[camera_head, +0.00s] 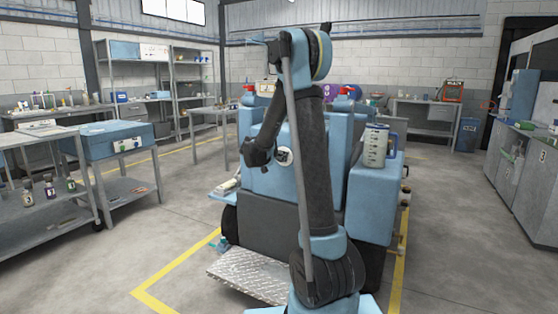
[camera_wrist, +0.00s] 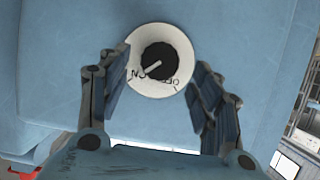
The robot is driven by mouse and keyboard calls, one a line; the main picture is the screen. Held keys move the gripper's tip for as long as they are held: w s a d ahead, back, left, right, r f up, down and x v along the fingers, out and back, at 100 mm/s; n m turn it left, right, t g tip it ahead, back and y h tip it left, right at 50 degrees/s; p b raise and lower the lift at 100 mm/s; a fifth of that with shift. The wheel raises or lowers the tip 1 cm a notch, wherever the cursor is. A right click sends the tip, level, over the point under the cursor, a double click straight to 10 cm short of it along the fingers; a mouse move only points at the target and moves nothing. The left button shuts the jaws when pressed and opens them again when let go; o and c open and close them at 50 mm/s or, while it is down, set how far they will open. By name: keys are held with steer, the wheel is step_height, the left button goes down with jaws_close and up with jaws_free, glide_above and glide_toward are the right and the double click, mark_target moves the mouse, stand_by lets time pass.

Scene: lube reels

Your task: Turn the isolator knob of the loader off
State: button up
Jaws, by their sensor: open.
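The isolator knob (camera_wrist: 160,62) is black with a white pointer line, on a round white plate (camera_wrist: 178,42) fixed to a blue panel. The pointer slants to the lower left, towards the ON lettering; the OFF lettering is to its right along the lower rim. My gripper (camera_wrist: 160,68) is open, with one finger on each side of the knob in the wrist view. Gaps show between both fingers and the knob; I cannot tell the depth left. In the head view the blue loader (camera_head: 369,205) stands ahead, partly hidden by my arm; the gripper is not clear there.
A clear jug with a blue handle (camera_head: 376,146) stands on the loader's right side. A metal tread plate (camera_head: 245,274) is at its front. Benches stand left, and a grey cabinet (camera_head: 525,185) stands right. Floor is free on both sides of the loader.

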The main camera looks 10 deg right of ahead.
steer(key=shift+x, duration=1.55)
steer(key=c, duration=1.1)
